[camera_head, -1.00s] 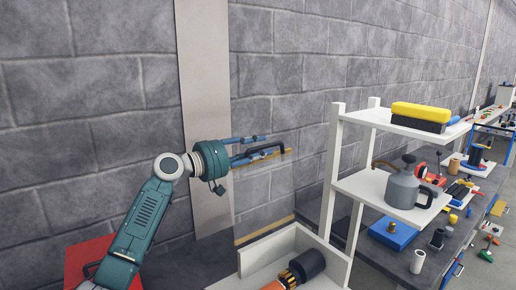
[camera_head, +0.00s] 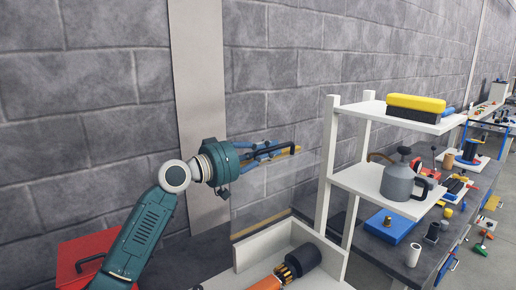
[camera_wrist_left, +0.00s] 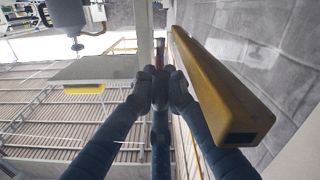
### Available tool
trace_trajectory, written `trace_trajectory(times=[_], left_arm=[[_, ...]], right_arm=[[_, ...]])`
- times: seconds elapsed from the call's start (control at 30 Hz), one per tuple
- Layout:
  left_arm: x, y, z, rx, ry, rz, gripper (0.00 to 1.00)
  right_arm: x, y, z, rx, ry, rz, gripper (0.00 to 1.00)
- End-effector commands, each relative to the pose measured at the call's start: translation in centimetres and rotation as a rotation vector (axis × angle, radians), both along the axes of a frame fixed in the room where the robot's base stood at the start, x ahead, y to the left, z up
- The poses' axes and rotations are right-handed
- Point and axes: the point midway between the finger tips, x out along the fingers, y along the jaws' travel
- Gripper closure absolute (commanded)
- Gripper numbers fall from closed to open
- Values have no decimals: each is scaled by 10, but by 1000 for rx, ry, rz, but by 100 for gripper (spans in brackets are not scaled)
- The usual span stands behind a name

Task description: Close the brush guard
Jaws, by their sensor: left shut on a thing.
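The brush guard looks like a clear panel, with a yellow bar (camera_head: 287,151) along its raised edge and a yellow strip (camera_head: 258,225) low near the white housing. The panel itself is hardly visible. My left gripper (camera_head: 272,152) is at the raised bar, its blue fingers shut on a dark handle. In the left wrist view the fingertips (camera_wrist_left: 160,90) meet around this dark bar (camera_wrist_left: 160,128), with the yellow bar (camera_wrist_left: 222,95) just to the right. My right gripper is out of view.
A white shelf (camera_head: 390,180) stands right of the housing, holding a grey can (camera_head: 398,184) and a yellow-black block (camera_head: 413,105). A red box (camera_head: 82,262) is at lower left. The block wall is behind. The space above the housing looks clear.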

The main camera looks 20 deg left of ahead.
Motion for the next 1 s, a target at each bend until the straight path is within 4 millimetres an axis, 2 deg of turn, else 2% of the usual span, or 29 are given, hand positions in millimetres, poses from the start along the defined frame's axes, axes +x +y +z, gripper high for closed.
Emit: trace_trajectory(times=[0.2,0.5,0.7,1.0], left_arm=[[-30,-38,-16,130,-97,-4,100],[-56,-71,-33,254,-194,-2,100],[-63,-80,-40,292,-224,-1,100],[-64,-82,-41,301,-231,-1,100]], right_arm=[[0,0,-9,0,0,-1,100],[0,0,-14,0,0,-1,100],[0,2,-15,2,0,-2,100],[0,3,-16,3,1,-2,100]])
